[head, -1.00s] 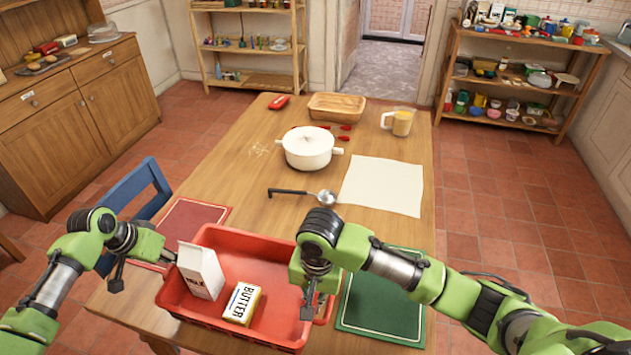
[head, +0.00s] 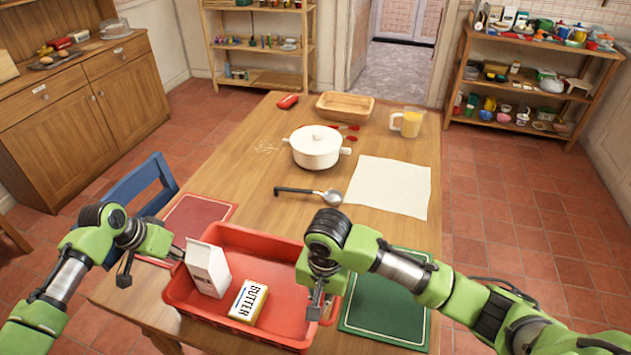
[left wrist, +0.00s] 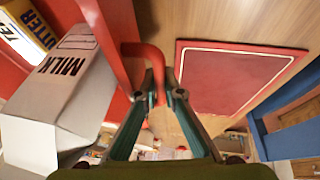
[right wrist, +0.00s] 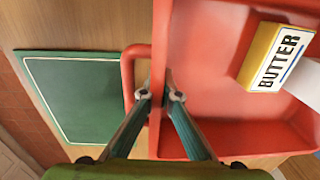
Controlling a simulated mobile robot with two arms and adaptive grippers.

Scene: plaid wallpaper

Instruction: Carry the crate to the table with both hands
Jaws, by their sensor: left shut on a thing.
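The red crate (head: 275,242) is at the near end of the wooden table (head: 243,190), its near part by the table's front edge. I cannot tell whether it touches the tabletop. A white milk carton (head: 208,270) and a yellow-and-white butter box (head: 248,302) are inside it. My left gripper (left wrist: 163,96) is shut on the crate's red side handle, next to the milk carton. My right gripper (right wrist: 159,96) has its fingers on either side of the crate's right rim, by the handle. How tightly they close is unclear.
A red mat (head: 196,216) lies left of the crate and a green mat (head: 388,316) right of it. Beyond are a ladle (head: 331,196), a white pot (head: 315,148), a cloth (head: 390,187), a juice jug (head: 408,123) and a wooden tray (head: 345,107). A blue chair (head: 140,188) stands at left.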

